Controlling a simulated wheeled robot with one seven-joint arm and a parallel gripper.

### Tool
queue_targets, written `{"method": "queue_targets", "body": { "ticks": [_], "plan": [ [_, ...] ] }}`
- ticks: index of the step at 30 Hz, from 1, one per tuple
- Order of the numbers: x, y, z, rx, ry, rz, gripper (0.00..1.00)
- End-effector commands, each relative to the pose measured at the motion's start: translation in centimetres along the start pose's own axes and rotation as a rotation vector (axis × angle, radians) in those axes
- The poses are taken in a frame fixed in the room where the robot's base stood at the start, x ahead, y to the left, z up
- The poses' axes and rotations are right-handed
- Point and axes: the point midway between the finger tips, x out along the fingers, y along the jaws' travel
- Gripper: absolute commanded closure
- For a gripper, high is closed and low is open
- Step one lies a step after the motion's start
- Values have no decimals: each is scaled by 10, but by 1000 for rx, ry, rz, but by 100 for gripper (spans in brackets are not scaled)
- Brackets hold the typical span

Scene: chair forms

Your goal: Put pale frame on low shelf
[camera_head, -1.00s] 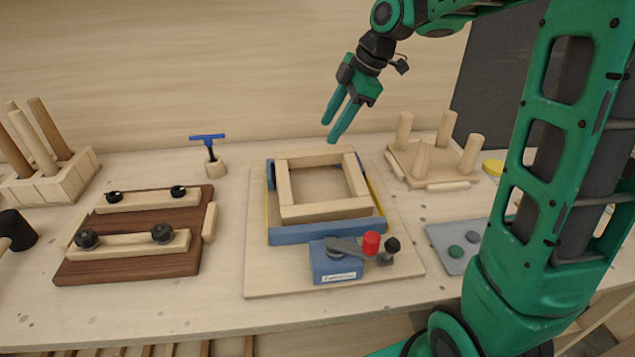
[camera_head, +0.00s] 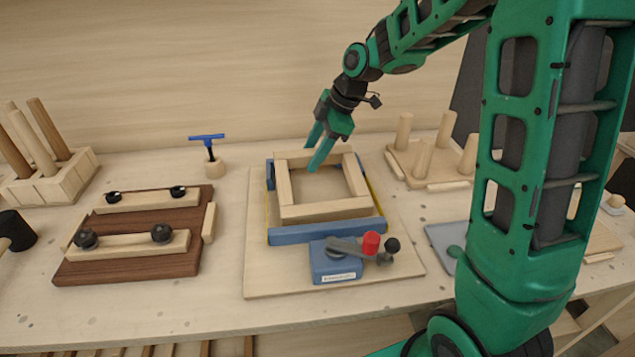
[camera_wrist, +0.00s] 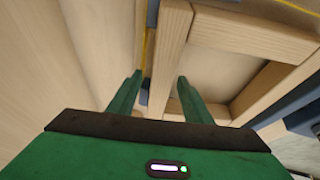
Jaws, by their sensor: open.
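The pale frame (camera_head: 329,210) is a square of light wooden bars lying in the blue-railed fixture (camera_head: 328,232) on the bench. My gripper (camera_head: 312,158) is open and empty, with its fingers pointing down over the back bar of the frame. In the wrist view the fingers (camera_wrist: 155,95) are apart beside a corner of the pale frame (camera_wrist: 170,50); I cannot tell whether they touch it. A low shelf cannot be made out for certain; slats (camera_head: 205,349) show below the bench's front edge.
A clamp with a red knob (camera_head: 371,243) stands at the fixture's front. A brown board (camera_head: 130,265) with clamped bars is on the left. A pegged wooden base (camera_head: 428,180) is at back right, and a blue-handled tool (camera_head: 208,140) at back left.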

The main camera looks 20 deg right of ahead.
Motion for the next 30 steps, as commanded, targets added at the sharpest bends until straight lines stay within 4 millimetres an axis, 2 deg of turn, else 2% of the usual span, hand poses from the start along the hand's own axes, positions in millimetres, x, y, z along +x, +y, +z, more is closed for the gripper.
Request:
{"method": "queue_targets", "body": {
  "ticks": [3, 4, 9, 20, 23, 30],
  "plan": [
    [0, 0, 0, 0, 0, 0, 55],
    [0, 0, 0, 0, 0, 0, 59],
    [0, 0, 0, 0, 0, 0, 100],
    [-5, 1, -2, -1, 1, 1, 100],
    [-16, 4, -7, -3, 1, 4, 100],
    [-56, 13, -23, -3, 1, 5, 100]
  ]
}}
